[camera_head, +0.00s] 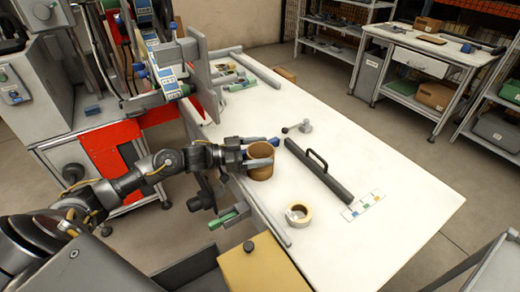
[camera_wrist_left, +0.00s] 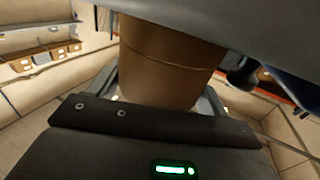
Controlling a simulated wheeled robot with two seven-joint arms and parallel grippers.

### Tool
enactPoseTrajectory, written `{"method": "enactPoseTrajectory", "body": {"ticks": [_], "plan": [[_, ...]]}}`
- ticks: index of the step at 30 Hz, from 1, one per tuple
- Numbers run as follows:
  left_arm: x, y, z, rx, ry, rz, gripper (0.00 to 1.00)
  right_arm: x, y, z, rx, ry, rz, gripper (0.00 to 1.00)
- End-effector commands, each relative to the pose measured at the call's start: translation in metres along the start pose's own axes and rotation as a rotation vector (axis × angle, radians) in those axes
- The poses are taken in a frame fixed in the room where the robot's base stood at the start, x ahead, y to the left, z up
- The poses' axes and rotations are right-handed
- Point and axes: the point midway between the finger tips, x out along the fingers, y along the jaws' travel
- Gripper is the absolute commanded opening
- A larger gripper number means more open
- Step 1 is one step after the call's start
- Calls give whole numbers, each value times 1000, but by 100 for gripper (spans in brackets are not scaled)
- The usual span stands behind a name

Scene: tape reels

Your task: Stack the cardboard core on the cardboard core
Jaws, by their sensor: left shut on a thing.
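A brown cardboard core (camera_head: 260,172) stands upright at the left edge of the white table. My left gripper (camera_head: 261,157) is shut on cardboard there, its fingers on either side of the upper part. In the left wrist view, the brown cardboard (camera_wrist_left: 165,70) fills the space between the fingers, and a thin line runs across it. This line may be the joint between two cores of like width, one on the other; I cannot tell for sure. No separate second core shows elsewhere on the table. My right gripper is not in view.
On the white table (camera_head: 390,222), a cream tape roll (camera_head: 306,217) lies nearby. A dark bar with a handle (camera_head: 318,171) lies to the right, beside a colour-marked strip (camera_head: 362,206). A small grey metal part (camera_head: 298,127) lies behind. The right front table is clear.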

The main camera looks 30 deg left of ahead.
Motion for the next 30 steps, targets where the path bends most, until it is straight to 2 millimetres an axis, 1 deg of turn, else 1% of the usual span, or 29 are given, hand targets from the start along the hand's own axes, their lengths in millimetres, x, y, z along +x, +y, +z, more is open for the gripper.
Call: {"method": "enactPoseTrajectory", "body": {"ticks": [2,3,7,12,16,20,22,25,30], "plan": [[0,0,0,0,1,0,55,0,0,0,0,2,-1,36],[0,0,0,0,0,0,83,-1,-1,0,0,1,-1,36],[0,0,0,0,0,0,99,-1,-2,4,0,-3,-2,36],[0,0,0,0,0,0,99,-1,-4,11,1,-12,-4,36],[0,0,-2,0,0,0,99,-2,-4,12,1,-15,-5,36],[0,0,-15,3,1,1,99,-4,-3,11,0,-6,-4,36],[-12,0,-10,-1,-4,-2,99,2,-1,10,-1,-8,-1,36],[-35,0,-9,0,-7,-1,99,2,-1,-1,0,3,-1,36],[-74,0,-9,-3,-6,-1,99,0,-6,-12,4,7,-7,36]]}}
